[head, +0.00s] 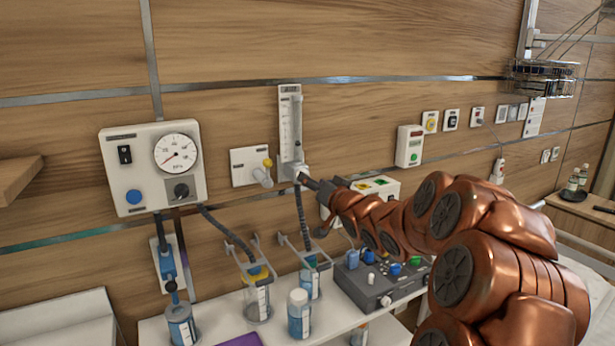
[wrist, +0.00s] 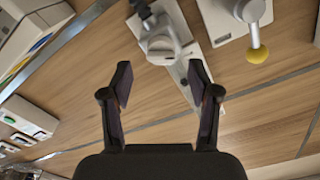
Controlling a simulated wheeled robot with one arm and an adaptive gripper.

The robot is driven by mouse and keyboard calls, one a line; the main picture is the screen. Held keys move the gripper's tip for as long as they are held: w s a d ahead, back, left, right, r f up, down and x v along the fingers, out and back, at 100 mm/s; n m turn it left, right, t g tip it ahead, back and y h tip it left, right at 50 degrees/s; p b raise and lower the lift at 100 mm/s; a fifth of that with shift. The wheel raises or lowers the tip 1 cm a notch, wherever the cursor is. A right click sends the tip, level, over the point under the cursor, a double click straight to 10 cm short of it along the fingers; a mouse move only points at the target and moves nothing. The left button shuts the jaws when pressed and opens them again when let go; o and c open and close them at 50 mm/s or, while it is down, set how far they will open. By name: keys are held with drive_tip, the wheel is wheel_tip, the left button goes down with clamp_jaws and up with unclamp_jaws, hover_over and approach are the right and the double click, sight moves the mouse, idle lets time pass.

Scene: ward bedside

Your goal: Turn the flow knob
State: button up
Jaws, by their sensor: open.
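The flowmeter (head: 291,120) is a tall pale unit with a clear scaled tube, upright on the wood-panelled wall. Its flow knob (head: 291,172) is at the lower end, partly hidden by my gripper (head: 318,186) in the head view. In the wrist view the grey knob (wrist: 161,47) lies just beyond the fingertips, near the middle between them. My gripper (wrist: 160,80) is open, with one dark finger to each side and nothing between the tips. I see no contact with the knob, though the exact gap is hard to judge.
A wall outlet with a yellow-tipped stub (head: 252,167) is close left of the flowmeter; it shows at right in the wrist view (wrist: 256,52). A gauge box (head: 152,170) hangs further left. Below are canisters (head: 257,297), bottles and a grey control box (head: 378,280) on a shelf.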

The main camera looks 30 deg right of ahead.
drive_tip(key=shift+w+d+p, duration=0.1)
drive_tip(key=shift+w+p, duration=0.25)
drive_tip(key=shift+w, duration=1.45)
drive_tip(key=shift+c, duration=0.2)
drive_tip(key=c, duration=1.1)
drive_tip(key=shift+n, duration=0.4)
drive_tip(key=o, duration=1.1)
drive_tip(key=shift+o, duration=0.2)
drive_tip(key=shift+s, duration=0.1)
drive_tip(key=s+a, duration=0.1)
drive_tip(key=s, duration=1)
drive_tip(key=shift+s, duration=0.4)
